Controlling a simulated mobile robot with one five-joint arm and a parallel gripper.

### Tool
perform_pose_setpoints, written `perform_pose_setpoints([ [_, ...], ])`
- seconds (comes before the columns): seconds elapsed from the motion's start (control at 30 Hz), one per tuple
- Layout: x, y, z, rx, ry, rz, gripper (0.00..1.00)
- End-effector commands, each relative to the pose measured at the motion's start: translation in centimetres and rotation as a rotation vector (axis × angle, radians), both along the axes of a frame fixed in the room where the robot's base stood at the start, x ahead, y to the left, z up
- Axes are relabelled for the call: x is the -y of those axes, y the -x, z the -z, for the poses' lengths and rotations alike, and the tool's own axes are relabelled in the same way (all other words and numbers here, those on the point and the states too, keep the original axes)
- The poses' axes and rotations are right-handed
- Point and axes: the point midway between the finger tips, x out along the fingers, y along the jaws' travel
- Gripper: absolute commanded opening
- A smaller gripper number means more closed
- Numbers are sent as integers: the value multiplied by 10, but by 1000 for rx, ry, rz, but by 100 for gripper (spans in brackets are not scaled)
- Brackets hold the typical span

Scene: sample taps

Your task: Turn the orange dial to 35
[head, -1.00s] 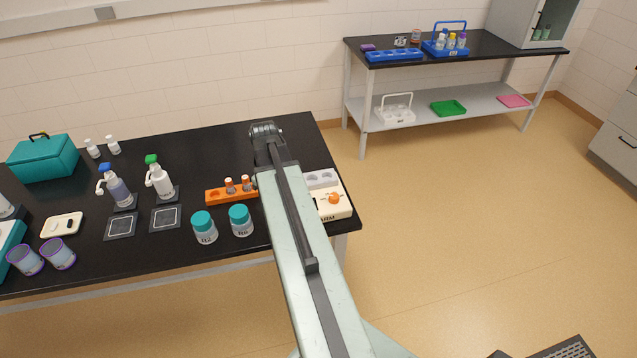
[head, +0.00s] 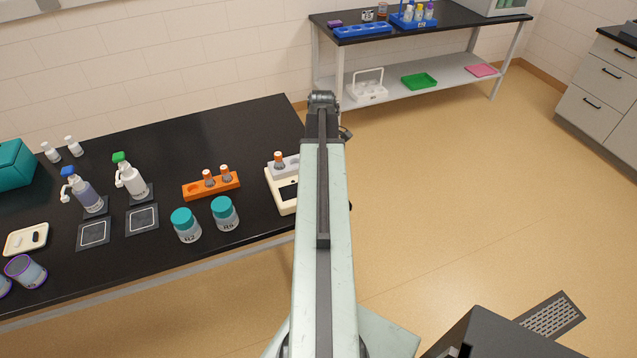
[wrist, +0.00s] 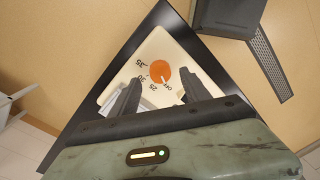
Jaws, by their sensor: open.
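The orange dial (wrist: 160,71) sits on a cream device in the wrist view, with the marks 35, 30, 25 and OFF around it. A small white mark on the dial faces OFF. My gripper (wrist: 158,78) is open and empty, its two fingers apart, one on each side of the view just below the dial. I cannot tell the height of the fingers above it. In the head view the cream device (head: 272,188) shows at the table's right end, and my arm hides its dial.
An orange rack (head: 211,187) with capped vials and two teal-lidded jars, one jar (head: 225,214) nearer, stand left of the device. An orange-capped vial (head: 278,160) stands at the device's back. The black table (head: 200,130) ends just right of the device; open floor lies beyond.

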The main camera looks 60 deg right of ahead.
Motion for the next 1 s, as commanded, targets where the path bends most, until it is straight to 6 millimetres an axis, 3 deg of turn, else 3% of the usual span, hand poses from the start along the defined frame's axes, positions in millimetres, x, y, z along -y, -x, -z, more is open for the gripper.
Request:
perform_pose_setpoints([
  [0.03, -1, 0, 18, 0, 0, 0, 55],
  [0.1, -1, 0, 27, 0, 0, 0, 55],
  [0.43, -2, 0, 29, 0, 0, -1, 55],
  [0.47, -2, 0, 28, 0, 0, -1, 50],
  [0.63, -2, -1, 28, 0, 0, -1, 2],
  [1.0, -4, -2, 29, 1, -2, 43, 0],
])
